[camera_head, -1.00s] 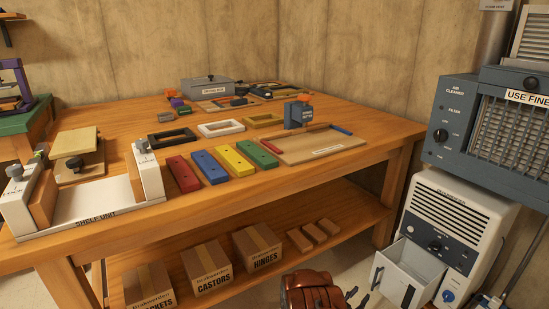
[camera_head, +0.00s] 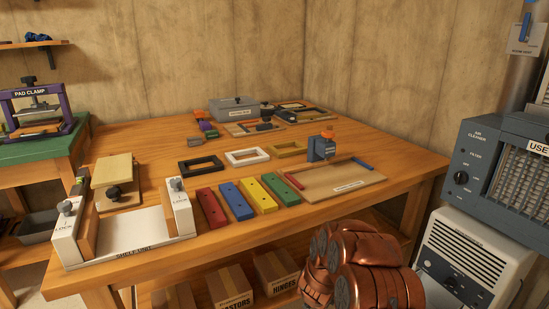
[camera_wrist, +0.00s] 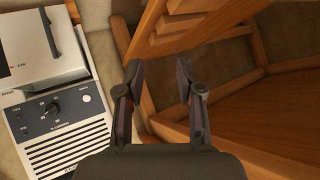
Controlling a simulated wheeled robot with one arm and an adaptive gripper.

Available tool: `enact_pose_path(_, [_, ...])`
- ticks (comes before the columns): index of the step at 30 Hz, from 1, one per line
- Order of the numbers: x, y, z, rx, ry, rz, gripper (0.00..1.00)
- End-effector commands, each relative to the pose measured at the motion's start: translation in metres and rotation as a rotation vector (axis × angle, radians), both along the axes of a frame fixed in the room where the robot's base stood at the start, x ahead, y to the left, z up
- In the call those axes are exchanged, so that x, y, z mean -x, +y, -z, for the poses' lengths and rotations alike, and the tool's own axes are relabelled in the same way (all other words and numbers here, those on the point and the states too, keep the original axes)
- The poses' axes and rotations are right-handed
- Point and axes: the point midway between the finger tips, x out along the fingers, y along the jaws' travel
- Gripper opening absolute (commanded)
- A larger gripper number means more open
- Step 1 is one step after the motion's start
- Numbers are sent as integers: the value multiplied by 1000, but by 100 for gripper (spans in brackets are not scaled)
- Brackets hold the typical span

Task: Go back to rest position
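My gripper (camera_wrist: 160,72) shows in the wrist view with its two dark fingers apart and nothing between them. Below it are wooden beams (camera_wrist: 190,30) of the bench frame and the floor. A white machine (camera_wrist: 62,125) with a knob and slats lies to the left of the fingers. In the head view the copper-coloured part of my arm stands at the lower middle right, in front of the bench's front edge. The gripper itself is not visible in the head view.
The wooden bench (camera_head: 150,150) carries red, blue, yellow and green bars (camera_head: 283,188), frames, a tray (camera_head: 335,190) and a shelf unit (camera_head: 125,240). Boxes (camera_head: 230,288) sit on its lower shelf. A blue-grey air cleaner (camera_head: 485,170) stands at the right.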

Motion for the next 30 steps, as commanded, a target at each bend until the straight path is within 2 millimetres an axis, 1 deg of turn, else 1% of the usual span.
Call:
enact_pose_path(1, [-1,11,-28,-32,11,-29,37])
enact_pose_path(8, [10,55,-105,-147,90,-172,37])
enact_pose_path(9, [14,63,-120,-165,105,-199,37])
enact_pose_path(14, [34,87,-175,-216,165,-302,37])
enact_pose_path(18, [59,104,-222,-247,226,-392,37])
enact_pose_path(20, [71,110,-242,-257,251,-428,37])
enact_pose_path(21, [79,113,-256,-261,267,-454,37])
enact_pose_path(23, [93,117,-275,-268,297,-489,37])
enact_pose_path(24, [102,119,-289,-268,311,-513,37])
enact_pose_path(26, [118,122,-307,-271,343,-546,37])
enact_pose_path(27, [128,123,-319,-270,362,-567,37])
enact_pose_path(30, [156,124,-348,-266,415,-618,37])
